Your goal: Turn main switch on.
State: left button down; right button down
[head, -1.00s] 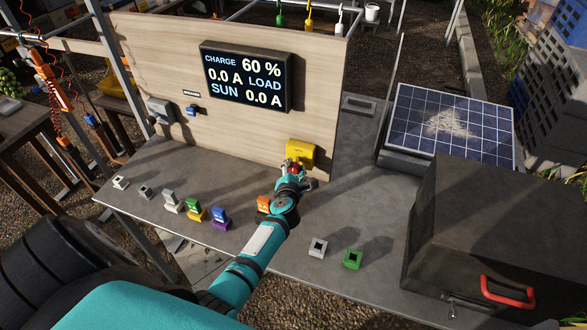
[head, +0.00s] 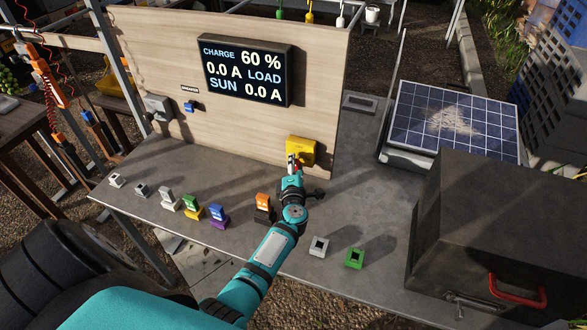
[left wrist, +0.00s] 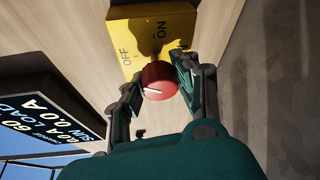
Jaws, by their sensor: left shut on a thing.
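The main switch is a yellow box (head: 301,150) on the wooden panel, with a red knob on its front. My left gripper (head: 293,165) is at the front of the box. In the left wrist view its fingers (left wrist: 157,88) stand on both sides of the knob, shut on it. My right gripper is not in view.
A display (head: 246,70) on the wooden panel (head: 150,60) reads charge 60 %, load 0.0 A, sun 0.0 A. Several small coloured connectors, one orange (head: 263,203), stand on the grey table (head: 345,210). A solar panel (head: 455,122) and a dark box (head: 490,220) stand to the right.

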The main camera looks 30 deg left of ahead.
pick_arm(q)
jog(key=m+b, duration=0.1)
jog(key=m, duration=0.1)
jog(key=m+t+b, duration=0.1)
jog(key=m, duration=0.1)
jog(key=m+y+b, duration=0.1)
jog(key=m, duration=0.1)
jog(key=shift+f+t+b, duration=0.3)
jog(key=shift+t+b, duration=0.05)
jog(key=shift+t, duration=0.05)
jog(key=m+t+b, duration=0.1)
jog(key=m, duration=0.2)
jog(key=m+t+b, duration=0.1)
jog(key=m, duration=0.2)
jog(key=shift+r, duration=0.15)
jog(key=c, duration=0.9)
grip_release()
jog(key=shift+r, duration=0.15)
jog(key=shift+c, duration=0.2)
jog(key=r+v, duration=0.2)
jog(key=v, duration=1.4)
jog(key=shift+s+d+r, duration=0.2)
jog(key=shift+s+d, duration=0.05)
jog(key=shift+s, duration=0.4)
